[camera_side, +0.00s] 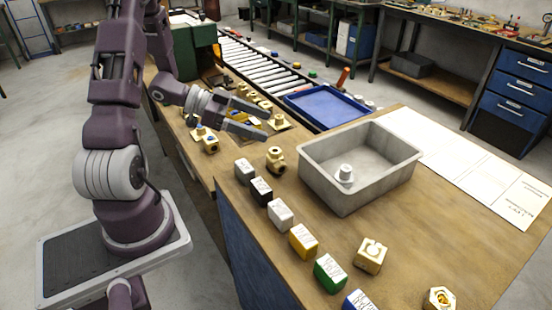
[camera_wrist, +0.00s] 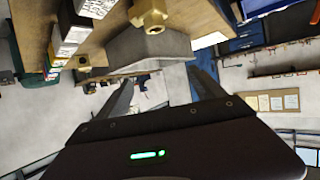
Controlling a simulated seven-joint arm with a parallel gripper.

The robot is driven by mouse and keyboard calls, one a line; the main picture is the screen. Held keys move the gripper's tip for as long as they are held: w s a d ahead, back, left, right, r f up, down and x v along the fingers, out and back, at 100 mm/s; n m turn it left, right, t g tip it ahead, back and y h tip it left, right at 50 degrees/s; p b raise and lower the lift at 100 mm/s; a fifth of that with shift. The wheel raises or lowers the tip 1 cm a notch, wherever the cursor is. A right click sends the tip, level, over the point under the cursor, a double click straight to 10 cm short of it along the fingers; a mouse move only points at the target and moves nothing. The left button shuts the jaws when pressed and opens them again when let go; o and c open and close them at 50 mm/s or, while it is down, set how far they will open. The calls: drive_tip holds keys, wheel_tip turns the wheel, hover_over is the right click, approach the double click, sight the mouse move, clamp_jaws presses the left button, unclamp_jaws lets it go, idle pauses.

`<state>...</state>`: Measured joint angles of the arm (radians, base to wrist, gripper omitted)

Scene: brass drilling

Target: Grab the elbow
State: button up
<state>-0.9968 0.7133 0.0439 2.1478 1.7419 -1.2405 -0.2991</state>
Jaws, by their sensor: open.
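A brass fitting with a bent, elbow-like shape (camera_side: 276,160) stands on the wooden bench just left of the grey bin. My gripper (camera_side: 266,124) is open and empty. It hangs above the bench, behind and above this fitting, apart from it. In the wrist view a brass fitting (camera_wrist: 150,14) shows at the top edge, beyond my open fingers (camera_wrist: 160,78). I cannot tell for sure that it is the same piece. Several other brass fittings (camera_side: 210,144) lie behind and left of my gripper; their exact shapes are hard to tell.
A row of labelled blocks (camera_side: 281,213) runs along the front left. A brass block (camera_side: 371,255) and a hex piece (camera_side: 440,299) stand at right. A blue tray (camera_side: 327,106) sits behind.

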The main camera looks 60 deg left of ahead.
approach(282, 156)
drive_tip(key=x, duration=0.3)
drive_tip(key=shift+d+f, duration=0.1)
drive_tip(key=shift+d, duration=0.35)
drive_tip(key=x, duration=0.7)
drive_tip(key=shift+w+a, duration=0.2)
drive_tip(key=shift+a, duration=0.05)
clamp_jaws()
